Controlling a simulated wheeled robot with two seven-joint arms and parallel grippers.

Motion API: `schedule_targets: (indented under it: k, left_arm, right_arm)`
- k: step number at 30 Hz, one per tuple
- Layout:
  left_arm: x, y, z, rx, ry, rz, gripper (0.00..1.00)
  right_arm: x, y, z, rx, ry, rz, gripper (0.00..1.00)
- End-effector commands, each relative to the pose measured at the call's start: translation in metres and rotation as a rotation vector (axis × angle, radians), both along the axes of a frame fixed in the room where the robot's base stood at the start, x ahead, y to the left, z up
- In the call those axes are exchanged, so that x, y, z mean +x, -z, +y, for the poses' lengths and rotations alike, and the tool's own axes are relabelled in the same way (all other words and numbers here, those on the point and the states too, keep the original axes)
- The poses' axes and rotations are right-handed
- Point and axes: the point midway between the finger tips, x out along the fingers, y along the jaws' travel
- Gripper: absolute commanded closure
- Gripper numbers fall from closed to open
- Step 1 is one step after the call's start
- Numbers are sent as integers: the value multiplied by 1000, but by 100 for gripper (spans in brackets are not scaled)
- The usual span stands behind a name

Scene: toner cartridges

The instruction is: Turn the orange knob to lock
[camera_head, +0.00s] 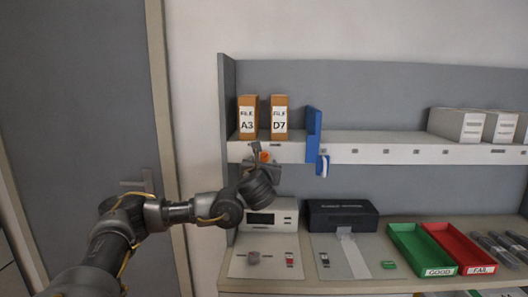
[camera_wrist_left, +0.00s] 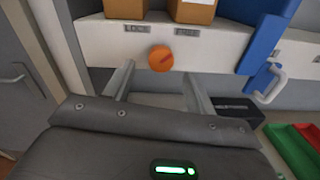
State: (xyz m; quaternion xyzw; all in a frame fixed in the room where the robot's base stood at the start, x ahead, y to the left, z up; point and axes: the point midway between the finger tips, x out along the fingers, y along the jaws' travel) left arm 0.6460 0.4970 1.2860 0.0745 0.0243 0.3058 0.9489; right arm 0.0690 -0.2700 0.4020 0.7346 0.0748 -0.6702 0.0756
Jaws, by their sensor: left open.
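The orange knob (camera_wrist_left: 160,59) is round, with a darker red mark on its face, and sits on the white front edge of the shelf below two file boxes. In the head view the knob (camera_head: 264,157) shows just past my left gripper (camera_head: 257,153). In the left wrist view my left gripper (camera_wrist_left: 157,85) is open, with one finger on each side below the knob. The knob appears beyond and slightly above the gap between the fingers, and the gap is empty. I cannot tell the exact distance. My right gripper is not in view.
Two orange file boxes, A3 (camera_head: 247,118) and D7 (camera_head: 279,118), stand on the shelf. A blue bracket (camera_head: 313,135) with a handle projects to the right of the knob. Below, a white device (camera_head: 262,217), a black box (camera_head: 341,214), a green tray (camera_head: 421,247) and a red tray (camera_head: 459,246) occupy the bench.

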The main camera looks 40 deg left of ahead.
Motion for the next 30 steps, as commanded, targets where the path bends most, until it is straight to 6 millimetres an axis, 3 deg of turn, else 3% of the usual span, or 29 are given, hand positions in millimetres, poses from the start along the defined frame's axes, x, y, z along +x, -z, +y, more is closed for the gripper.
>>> schedule_targets:
  k: [1, 7, 21, 30]
  left_arm:
    - [7, -7, 5, -1, -2, 4, 44]
    - [28, -4, 19, 0, 0, 2, 44]
    - [38, 1, 26, 0, 3, 0, 44]
    - [38, 0, 26, 0, 3, 0, 81]
  right_arm:
    - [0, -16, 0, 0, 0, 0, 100]
    - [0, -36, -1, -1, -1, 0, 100]
    - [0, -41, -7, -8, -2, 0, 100]
    - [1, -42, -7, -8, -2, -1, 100]
